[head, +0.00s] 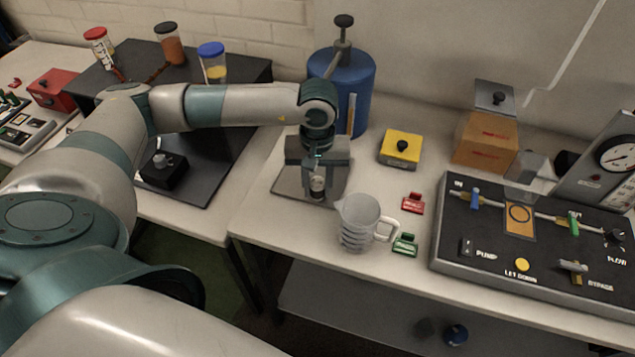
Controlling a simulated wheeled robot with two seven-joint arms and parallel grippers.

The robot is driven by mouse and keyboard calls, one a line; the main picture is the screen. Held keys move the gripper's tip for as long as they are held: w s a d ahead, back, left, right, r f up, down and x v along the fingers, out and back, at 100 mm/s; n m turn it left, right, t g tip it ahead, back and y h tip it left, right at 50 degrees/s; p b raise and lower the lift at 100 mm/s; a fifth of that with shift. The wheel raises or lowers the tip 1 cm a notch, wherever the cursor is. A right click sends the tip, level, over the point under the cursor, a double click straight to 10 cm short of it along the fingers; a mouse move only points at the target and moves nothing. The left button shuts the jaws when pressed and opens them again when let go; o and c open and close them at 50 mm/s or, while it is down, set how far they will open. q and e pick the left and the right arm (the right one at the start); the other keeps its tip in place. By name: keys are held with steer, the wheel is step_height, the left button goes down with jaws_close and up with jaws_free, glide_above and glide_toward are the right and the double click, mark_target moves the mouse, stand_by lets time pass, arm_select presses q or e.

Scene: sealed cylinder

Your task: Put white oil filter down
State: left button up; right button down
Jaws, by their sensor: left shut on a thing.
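My left gripper (317,174) points down over a dark grey square plate (286,184) on the middle table. It is shut on a small pale cylinder, which I take to be the white oil filter (317,188). The fingers hide the filter's upper part. The filter is upright and low over the plate; I cannot tell whether it touches the plate. My right gripper is not in view.
A clear measuring jug (358,222) stands just right of the plate. A blue pump canister (345,85) stands behind. A yellow box (401,149), red clip (412,203), green clip (405,245) and control panel (535,240) are to the right.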

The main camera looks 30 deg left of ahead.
arm_select(q)
steer(key=shift+f, duration=0.1)
steer(key=o, duration=1)
steer(key=shift+o, duration=0.2)
